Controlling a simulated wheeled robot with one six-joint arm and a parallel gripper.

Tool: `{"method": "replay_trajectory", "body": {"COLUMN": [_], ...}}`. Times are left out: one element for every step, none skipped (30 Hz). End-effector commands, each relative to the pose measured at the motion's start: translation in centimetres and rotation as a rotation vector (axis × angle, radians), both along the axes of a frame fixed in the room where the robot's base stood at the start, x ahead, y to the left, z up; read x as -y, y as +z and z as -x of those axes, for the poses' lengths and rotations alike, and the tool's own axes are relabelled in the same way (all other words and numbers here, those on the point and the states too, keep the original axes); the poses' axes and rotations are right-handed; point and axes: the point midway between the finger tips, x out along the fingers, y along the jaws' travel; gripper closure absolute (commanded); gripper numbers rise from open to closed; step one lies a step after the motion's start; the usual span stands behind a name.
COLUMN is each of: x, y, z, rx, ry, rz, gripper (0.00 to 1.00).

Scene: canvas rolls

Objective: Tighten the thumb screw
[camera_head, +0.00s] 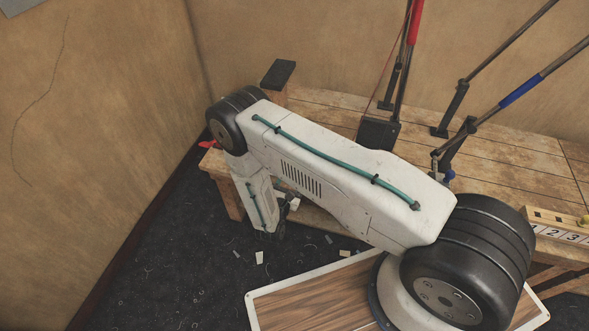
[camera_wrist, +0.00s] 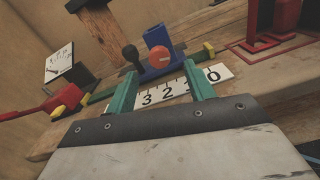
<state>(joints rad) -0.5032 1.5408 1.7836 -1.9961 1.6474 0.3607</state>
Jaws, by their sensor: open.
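In the wrist view, a round orange-red knob (camera_wrist: 159,60) with a white mark sits on the front of a blue block (camera_wrist: 158,38). It looks like the thumb screw. A black ball-ended lever (camera_wrist: 130,54) stands just left of it. A white number scale (camera_wrist: 168,91) lies below the block. My gripper (camera_wrist: 161,72) is open, its two teal fingers spread and empty. The knob shows between and beyond the fingertips, apart from them. In the head view my own arm hides the knob and block, and my gripper is mostly hidden.
The wooden bench (camera_head: 510,148) carries a dark stand (camera_head: 378,132) and leaning rods with red and blue sleeves. A red-handled tool (camera_wrist: 35,111) lies left of the scale, near a tilted white dial plate (camera_wrist: 59,62). A red frame (camera_wrist: 262,32) stands at right. Scraps litter the floor.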

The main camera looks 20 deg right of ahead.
Motion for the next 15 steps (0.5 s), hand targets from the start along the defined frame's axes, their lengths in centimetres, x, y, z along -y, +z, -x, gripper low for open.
{"method": "replay_trajectory", "body": {"x": [0.0, -0.1, -0.1, -0.1, 0.0, 0.2, 0.3, 0.5, 0.9, 1.2, 1.5, 1.9, 2.2, 2.5, 2.9], "y": [0.0, 0.0, 0.0, 0.0, 0.0, 0.0, 0.0, 0.0, 0.0, 0.0, 0.1, 0.0, 0.0, 0.0, 0.0], "z": [-0.1, -0.1, -0.1, -0.2, -0.3, -0.5, -0.7, -1.0, -1.4, -1.8, -2.2, -2.7, -3.1, -3.5, -4.1], "rx": [-0.038, -0.059, -0.083, -0.097, -0.106, -0.114, -0.116, -0.118, -0.117, -0.116, -0.115, -0.115, -0.115, -0.115, -0.115], "ry": [0.003, 0.005, 0.006, 0.007, 0.007, 0.007, 0.006, 0.005, 0.004, 0.004, 0.004, 0.003, 0.003, 0.003, 0.004], "rz": [0.050, 0.080, 0.113, 0.131, 0.144, 0.155, 0.158, 0.159, 0.158, 0.158, 0.157, 0.157, 0.157, 0.157, 0.157], "gripper": [0.47, 0.47, 0.47, 0.47, 0.47, 0.47, 0.47, 0.47, 0.47, 0.47, 0.47, 0.47, 0.47, 0.47, 0.47]}}
